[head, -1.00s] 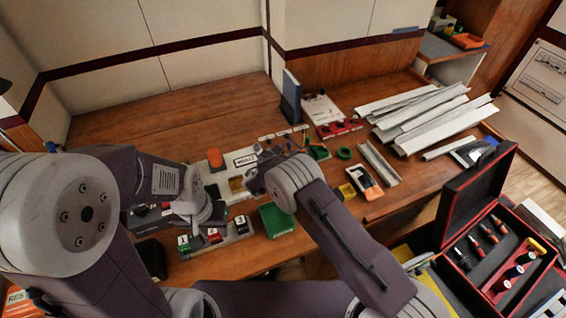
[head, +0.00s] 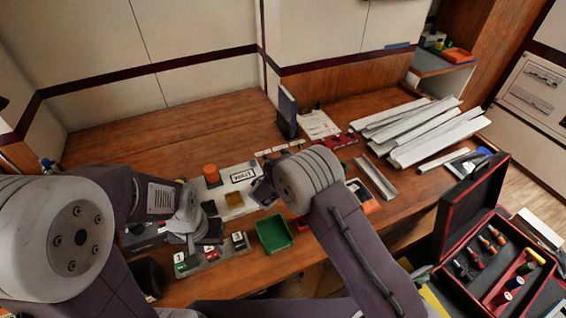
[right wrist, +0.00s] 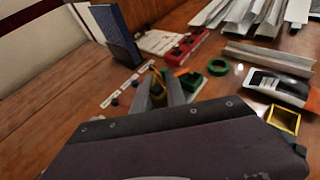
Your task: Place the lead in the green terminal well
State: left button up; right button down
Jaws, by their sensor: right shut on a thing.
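A terminal strip (head: 222,258) lies near the front of the bench, with a green block (head: 180,262), a red block (head: 209,254) and a black block (head: 238,241). My left gripper (head: 208,229) is just above the strip, close to the red block; its jaw gap is hidden. My right gripper (head: 262,191) is right of the white panel, partly covered by its own wrist. In the right wrist view, its fingers (right wrist: 159,92) are shut on a thin yellowish lead (right wrist: 156,72), mostly hidden between them. The lead cannot be made out in the head view.
A green tray (head: 274,233) sits right of the strip. A green tape ring (right wrist: 218,67), a yellow box (right wrist: 284,119) and white trunking (head: 425,130) lie rightward. The back left bench is clear.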

jog(key=s+d+r, duration=0.4)
jog(key=d, duration=0.1)
jog(key=shift+d, duration=0.4)
